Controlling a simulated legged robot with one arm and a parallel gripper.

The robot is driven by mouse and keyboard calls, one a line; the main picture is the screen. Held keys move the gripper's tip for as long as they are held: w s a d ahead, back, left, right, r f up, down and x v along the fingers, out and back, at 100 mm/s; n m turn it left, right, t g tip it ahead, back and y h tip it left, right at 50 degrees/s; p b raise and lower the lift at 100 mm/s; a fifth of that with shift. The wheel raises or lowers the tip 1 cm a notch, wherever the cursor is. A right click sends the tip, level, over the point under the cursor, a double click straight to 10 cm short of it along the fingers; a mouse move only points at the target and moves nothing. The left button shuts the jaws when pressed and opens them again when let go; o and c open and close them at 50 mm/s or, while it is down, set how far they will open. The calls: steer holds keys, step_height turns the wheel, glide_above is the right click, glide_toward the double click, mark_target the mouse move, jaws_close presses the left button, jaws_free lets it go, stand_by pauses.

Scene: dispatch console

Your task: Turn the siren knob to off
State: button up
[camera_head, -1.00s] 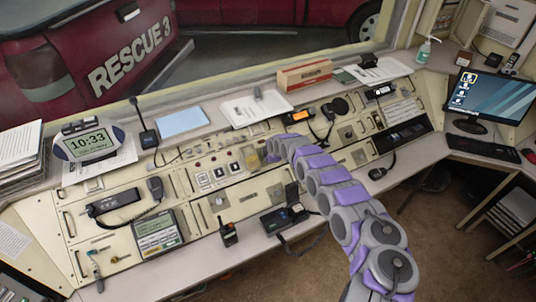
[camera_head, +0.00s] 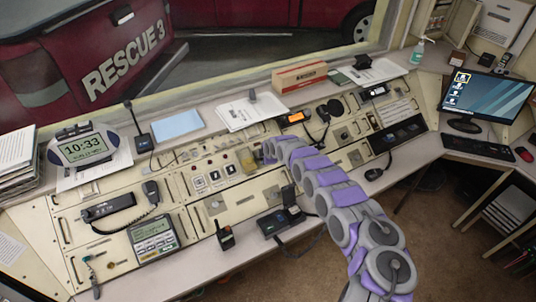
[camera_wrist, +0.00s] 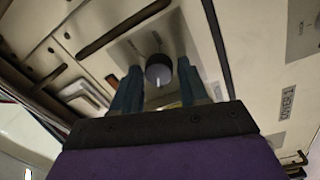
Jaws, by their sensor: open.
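In the wrist view a round dark knob (camera_wrist: 158,69) with a pale pointer line sits on a metal plate on the cream console panel. My gripper (camera_wrist: 159,82) is open, with one blue-grey finger to the left of the knob and one to the right. A gap shows between the knob and each finger, and nothing is held. In the head view my gripper (camera_head: 268,150) is over the middle of the console (camera_head: 240,207), and I cannot make out the knob there.
A yellowish piece (camera_head: 248,160) stands just left of my gripper in the head view. White-framed switches (camera_head: 214,176) are further left. A black device (camera_head: 283,217) stands on the front ledge below my arm. An orange-lit display (camera_head: 295,117) is behind my gripper.

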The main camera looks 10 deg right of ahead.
steer(key=p+v, duration=1.3)
steer(key=v, duration=0.4)
steer(key=shift+w+d, duration=0.1)
stand_by(0.6)
